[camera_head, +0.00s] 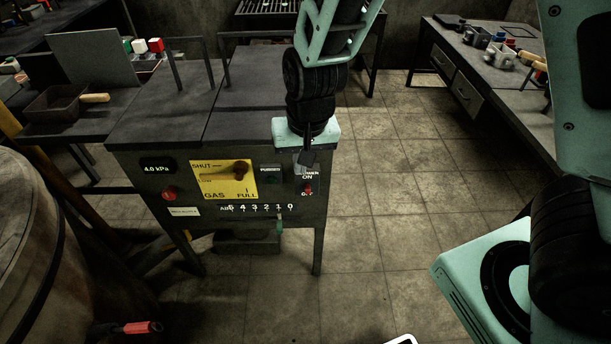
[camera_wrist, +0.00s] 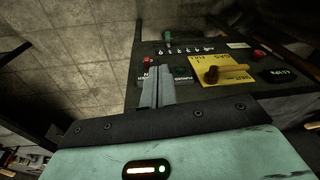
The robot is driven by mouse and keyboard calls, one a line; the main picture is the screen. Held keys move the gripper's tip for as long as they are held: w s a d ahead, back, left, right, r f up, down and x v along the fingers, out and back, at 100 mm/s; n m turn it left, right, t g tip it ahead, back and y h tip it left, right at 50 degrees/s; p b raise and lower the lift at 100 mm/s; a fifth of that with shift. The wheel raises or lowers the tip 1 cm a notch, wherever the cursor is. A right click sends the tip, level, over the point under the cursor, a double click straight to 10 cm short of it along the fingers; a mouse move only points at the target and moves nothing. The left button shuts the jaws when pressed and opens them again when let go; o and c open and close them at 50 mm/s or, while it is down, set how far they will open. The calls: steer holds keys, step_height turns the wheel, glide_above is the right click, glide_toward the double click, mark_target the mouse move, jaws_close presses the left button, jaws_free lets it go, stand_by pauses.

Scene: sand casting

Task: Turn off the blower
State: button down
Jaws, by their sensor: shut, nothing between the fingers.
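The blower switch is a small red toggle (camera_head: 308,188) at the right of the control panel, between the ON and OFF labels and close to OFF. Its exact position is too small to tell. It also shows as a red tip (camera_wrist: 147,60) in the wrist view, just beyond my fingers. My gripper (camera_head: 305,162) is shut and empty, pointing down in front of the panel just above the switch; in the wrist view its fingers (camera_wrist: 156,82) lie together. They partly hide the label over ON. Whether they touch the toggle I cannot tell.
The panel also bears a yellow gas plate (camera_head: 223,187) with a brown lever, a red button (camera_head: 169,194), a 4.0 kPa display (camera_head: 157,167) and an air scale with a green handle (camera_head: 279,226). A drum (camera_head: 60,250) stands left. Tiled floor is free to the right.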

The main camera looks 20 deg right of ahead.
steer(key=w+d+f+m+t+h, duration=0.1)
steer(key=w+d+f+m, duration=0.1)
steer(key=w+d, duration=0.2)
steer(key=w, duration=0.3)
steer(key=shift+f+t+h, duration=0.25)
steer(key=shift+t+h, duration=0.05)
steer(key=shift+h, duration=0.1)
steer(key=shift+f, duration=0.1)
